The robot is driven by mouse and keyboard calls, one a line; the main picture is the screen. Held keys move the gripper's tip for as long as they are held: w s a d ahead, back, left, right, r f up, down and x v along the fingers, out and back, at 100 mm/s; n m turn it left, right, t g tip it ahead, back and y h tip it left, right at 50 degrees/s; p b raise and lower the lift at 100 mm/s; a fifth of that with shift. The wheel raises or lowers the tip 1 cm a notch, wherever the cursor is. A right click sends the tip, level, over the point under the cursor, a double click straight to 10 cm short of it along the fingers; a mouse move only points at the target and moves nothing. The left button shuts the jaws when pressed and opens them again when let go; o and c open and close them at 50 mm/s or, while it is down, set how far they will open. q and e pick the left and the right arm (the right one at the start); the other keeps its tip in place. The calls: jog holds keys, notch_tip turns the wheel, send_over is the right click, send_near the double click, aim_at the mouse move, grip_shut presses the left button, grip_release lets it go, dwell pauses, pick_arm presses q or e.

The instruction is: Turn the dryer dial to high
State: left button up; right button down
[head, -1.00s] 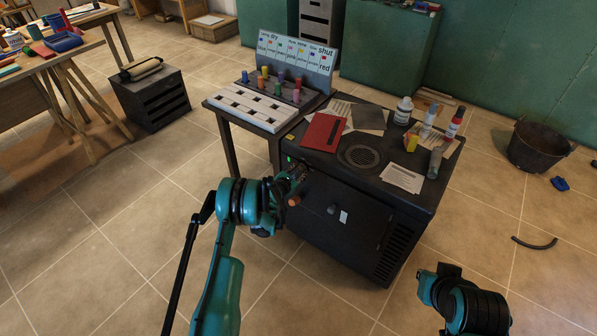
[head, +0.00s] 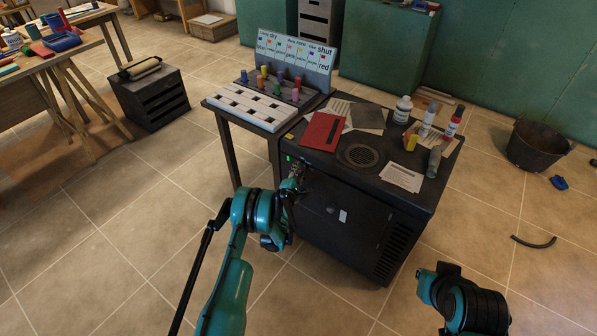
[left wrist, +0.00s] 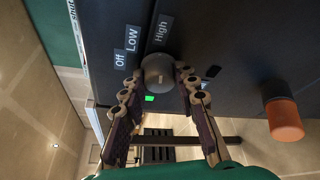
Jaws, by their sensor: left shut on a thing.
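The dryer is a black cabinet (head: 345,222) with a round vent on top. Its grey round dial (left wrist: 158,72) shows in the left wrist view, beside the labels Off (left wrist: 120,60), Low (left wrist: 132,38) and High (left wrist: 162,30). My left gripper (left wrist: 158,80) is shut on the dial, one finger on each side. I cannot make out a pointer mark on the dial. In the head view my left gripper (head: 297,173) is at the dryer's upper left front and hides the dial. My right arm shows at the lower right; its fingers do not show.
An orange-tipped handle (left wrist: 283,118) sticks out of the dryer front close to my left gripper. A small green light (left wrist: 149,98) glows by the dial. Papers, a red folder (head: 323,132) and bottles (head: 403,110) lie or stand on top. Floor in front is clear.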

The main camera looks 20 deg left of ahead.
aim_at(300, 149)
dwell(0.4)
pick_arm(q)
jog(key=o, duration=1.2)
jog(key=shift+c, duration=0.2)
jog(key=shift+r, duration=0.1)
jog(key=r, duration=0.9)
jog(key=shift+s+a+r, duration=0.1)
jog(key=shift+a, duration=0.1)
jog(key=shift+d+r, duration=0.15)
jog(key=shift+r, duration=0.2)
